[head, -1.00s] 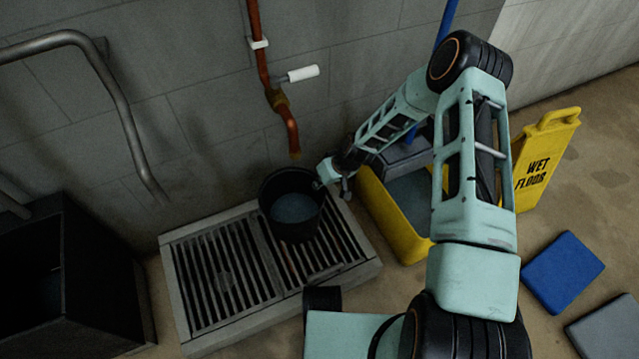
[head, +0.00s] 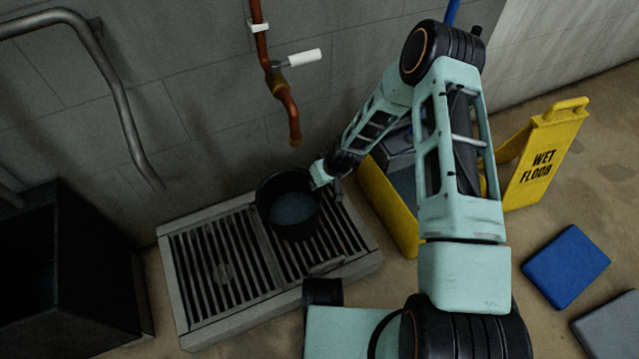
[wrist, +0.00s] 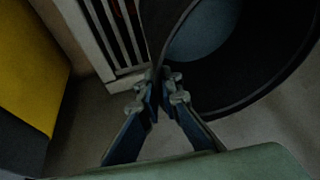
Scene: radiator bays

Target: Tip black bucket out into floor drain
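The black bucket (head: 268,212) is over the right half of the floor drain (head: 198,345), a slatted metal grate in a pale frame. Bluish-grey liquid (head: 292,208) shows inside it. The bucket looks close to upright; I cannot tell whether it touches the grate. My gripper (head: 322,178) is at the bucket's right rim. In the wrist view my gripper (wrist: 162,86) has its two fingers closed around the bucket's rim wall (wrist: 163,25). Part of the grate is hidden under the bucket.
A copper pipe (head: 292,115) with a white-handled valve ends just above the bucket. A yellow mop bucket (head: 392,215) and wet floor sign (head: 545,160) stand right. A black box (head: 95,270) is left; a blue pad (head: 566,266) lies on the floor.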

